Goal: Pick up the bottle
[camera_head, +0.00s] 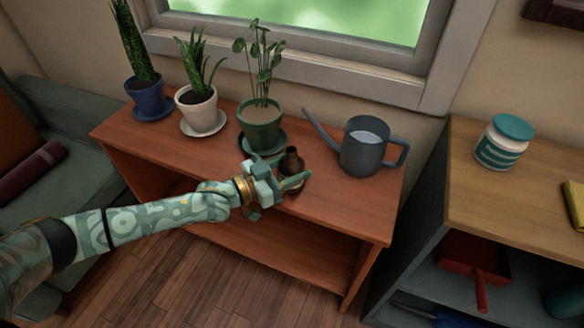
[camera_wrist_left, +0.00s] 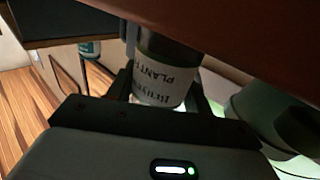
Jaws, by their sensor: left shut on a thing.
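A small dark brown bottle (camera_head: 291,162) is at the front middle of the wooden shelf top, just in front of the green potted plant. Its white label with dark lettering shows in the left wrist view (camera_wrist_left: 162,88). My left gripper (camera_head: 284,183) reaches in from the left and is shut on the bottle, with its fingers at either side. The bottle's lower part is partly hidden by the gripper in the head view. I cannot tell whether its base touches the shelf. My right gripper is not in view.
The reddish wooden shelf (camera_head: 345,213) holds a grey watering can (camera_head: 362,150) right of the bottle and three potted plants, including the green pot (camera_head: 260,128), behind and left. A separate cabinet (camera_head: 480,205) with a white jar (camera_head: 503,143) stands at right. The shelf's front right is clear.

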